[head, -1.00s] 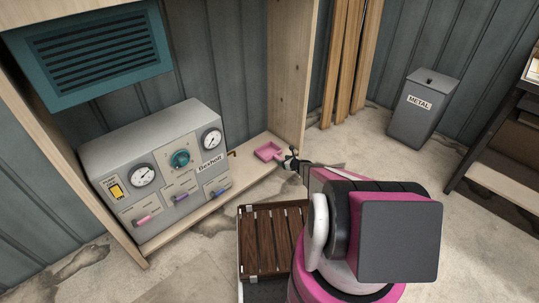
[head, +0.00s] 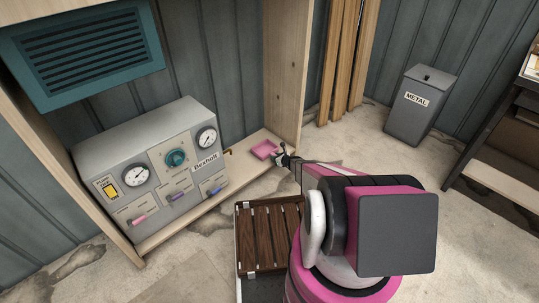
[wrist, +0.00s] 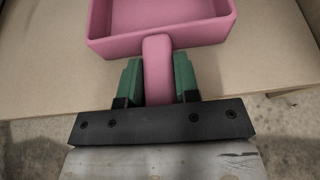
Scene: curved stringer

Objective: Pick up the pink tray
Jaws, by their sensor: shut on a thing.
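The pink tray (head: 264,149) is on the wooden shelf, near its right end by the upright wooden panel. In the wrist view the tray (wrist: 160,45) is at the top, with a short handle pointing toward me. My gripper (wrist: 158,82) has its green fingers on both sides of this handle and is shut on it. In the head view my gripper (head: 281,158) is at the tray's near right side. I cannot tell whether the tray is touching the shelf or slightly above it.
A grey control box (head: 152,177) with gauges and knobs stands on the shelf (head: 197,219) to the left. The wooden panel (head: 286,75) rises just behind the tray. A slatted wooden item (head: 268,237) lies below. A grey metal bin (head: 420,101) stands at the back right.

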